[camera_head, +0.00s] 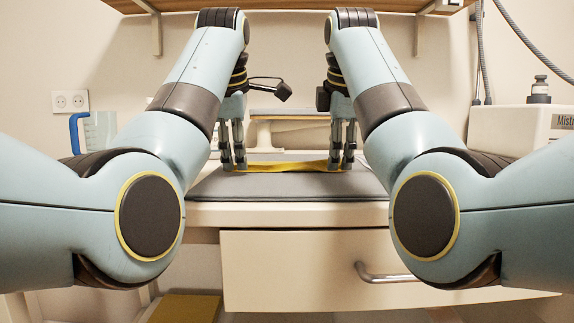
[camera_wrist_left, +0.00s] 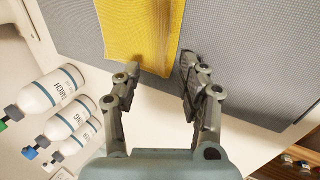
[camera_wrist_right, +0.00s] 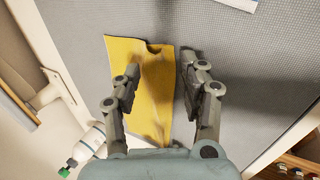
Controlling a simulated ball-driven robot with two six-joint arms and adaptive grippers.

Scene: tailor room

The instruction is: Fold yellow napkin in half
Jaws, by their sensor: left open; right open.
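The yellow napkin (camera_head: 280,166) lies on the grey mat (camera_head: 290,184) between my two grippers in the head view. My left gripper (camera_head: 232,167) points down at the napkin's left end, and my right gripper (camera_head: 342,167) points down at its right end. In the left wrist view my left gripper (camera_wrist_left: 157,85) is open, with the napkin (camera_wrist_left: 135,35) reaching between its fingers. In the right wrist view my right gripper (camera_wrist_right: 160,75) is open, and the napkin (camera_wrist_right: 125,55) lies under and beside its left finger. The napkin's near edge looks uneven there.
Several white bottles (camera_wrist_left: 55,90) stand beside the mat. A sewing-board-like stand (camera_head: 262,130) is behind the napkin. A blue-handled jug (camera_head: 97,132) is at the left and a white machine (camera_head: 515,128) at the right. A wooden shelf (camera_head: 290,5) hangs above.

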